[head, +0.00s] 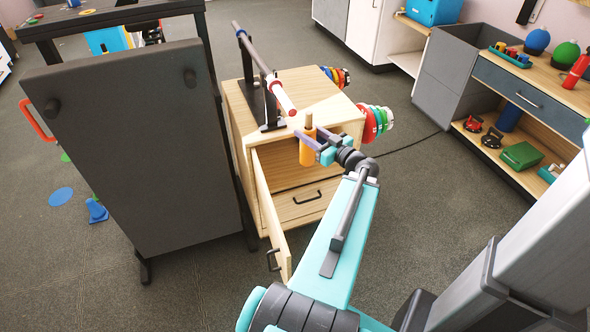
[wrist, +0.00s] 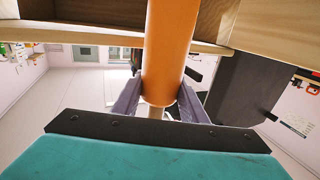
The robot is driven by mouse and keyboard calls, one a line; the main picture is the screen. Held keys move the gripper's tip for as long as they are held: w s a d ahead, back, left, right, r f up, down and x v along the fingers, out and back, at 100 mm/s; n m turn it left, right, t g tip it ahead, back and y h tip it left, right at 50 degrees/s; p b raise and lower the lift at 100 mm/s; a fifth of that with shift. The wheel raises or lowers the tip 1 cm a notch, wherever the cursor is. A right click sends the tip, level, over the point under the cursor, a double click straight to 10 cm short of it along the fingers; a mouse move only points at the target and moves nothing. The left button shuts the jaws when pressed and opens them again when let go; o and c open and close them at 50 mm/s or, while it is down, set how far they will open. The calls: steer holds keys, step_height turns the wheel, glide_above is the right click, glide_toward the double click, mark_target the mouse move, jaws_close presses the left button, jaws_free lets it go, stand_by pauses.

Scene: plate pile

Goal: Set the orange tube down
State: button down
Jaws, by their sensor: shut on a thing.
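The orange tube (head: 307,153) is upright between the purple fingers of my gripper (head: 314,138) in the head view, with a brown, narrower piece showing at its top. My gripper is shut on it, in front of the open upper compartment of the wooden cabinet (head: 232,124). In the wrist view the tube (wrist: 170,45) runs up from between the two fingers (wrist: 160,108), with pale wooden edges beyond it. I cannot tell whether the tube touches any surface.
The cabinet door (head: 268,215) hangs open at the left, above floor level. A dark stand with a grey bar (head: 257,62) is on the cabinet top. Coloured discs (head: 374,122) stick out on the right side. A large dark panel (head: 130,150) stands left; shelves (head: 525,150) line the right.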

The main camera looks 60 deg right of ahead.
mark_target(307, 163)
steer(key=shift+f+b, duration=7.05)
steer(key=shift+f, duration=0.35)
steer(key=shift+w+d, duration=0.1)
steer(key=shift+w, duration=0.05)
steer(key=w+d+f+b, duration=0.1)
steer(key=w+d+b, duration=0.2)
steer(key=w+d, duration=0.6)
steer(key=shift+w+d+f, duration=0.15)
steer(key=shift+w+d, duration=0.25)
steer(key=shift+d, duration=0.4)
steer(key=shift+w+d+f+b, duration=0.15)
steer(key=shift+f+b, duration=0.2)
steer(key=shift+f, duration=0.25)
steer(key=shift+w+d+f+b, duration=0.15)
steer(key=shift+f+b, duration=0.15)
steer(key=shift+f, duration=0.35)
steer(key=shift+w+d+f+b, duration=0.15)
steer(key=shift+f+b, duration=0.2)
steer(key=shift+f, duration=0.4)
